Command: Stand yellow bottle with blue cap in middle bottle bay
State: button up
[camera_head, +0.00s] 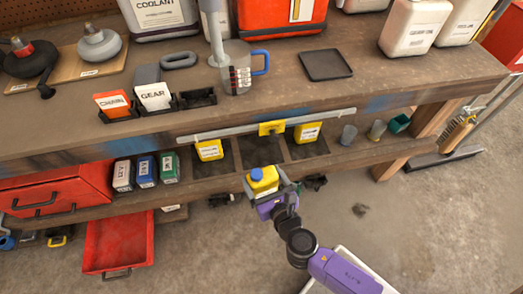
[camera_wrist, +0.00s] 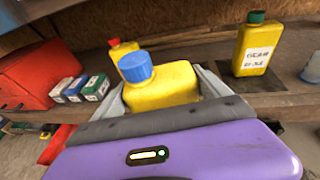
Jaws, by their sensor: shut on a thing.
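My gripper (camera_head: 268,188) is shut on the yellow bottle with the blue cap (camera_head: 262,181), held upright in front of the lower shelf's edge. In the wrist view the bottle (camera_wrist: 162,88) sits between the grey fingers, slightly tilted in the picture, cap up. The middle bottle bay (camera_head: 258,153) is a dark, empty space on the shelf, just behind the held bottle. A yellow bottle (camera_head: 209,151) stands in the bay to its left; its red cap shows in the wrist view (camera_wrist: 122,48). Another yellow bottle (camera_head: 306,133), green-capped in the wrist view (camera_wrist: 256,50), stands in the right bay.
A grey rail (camera_head: 230,131) with a yellow block (camera_head: 272,128) runs above the bays under the bench edge. An open red drawer (camera_head: 118,243) juts out low left.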

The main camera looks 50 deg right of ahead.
aim_at(277, 183)
jog(key=s+d+h, duration=0.1)
jog(key=d+m+g+b, duration=0.1)
jog(key=shift+s+d+f+m+h, duration=0.3)
jog(key=shift+s+f+h, duration=0.05)
jog(key=shift+f+h, duration=0.05)
jog(key=shift+s+d, duration=0.15)
jog(key=shift+d, duration=0.15)
jog(key=shift+w+d, duration=0.25)
jog(key=shift+d, duration=0.05)
jog(key=shift+d+r+b+x, duration=0.1)
jog(key=shift+r+b+x, duration=0.1)
jog(key=shift+x, duration=2.7)
jog(key=shift+d+r+b+x, duration=0.1)
jog(key=shift+r+b+x, duration=0.15)
jog(key=shift+x, duration=2.6)
jog(key=shift+d+r+b+x, duration=0.1)
jog(key=shift+r+b+x, duration=0.1)
jog(key=shift+x, duration=2.7)
jog(key=shift+f, duration=0.2)
jog(key=o, duration=1.9)
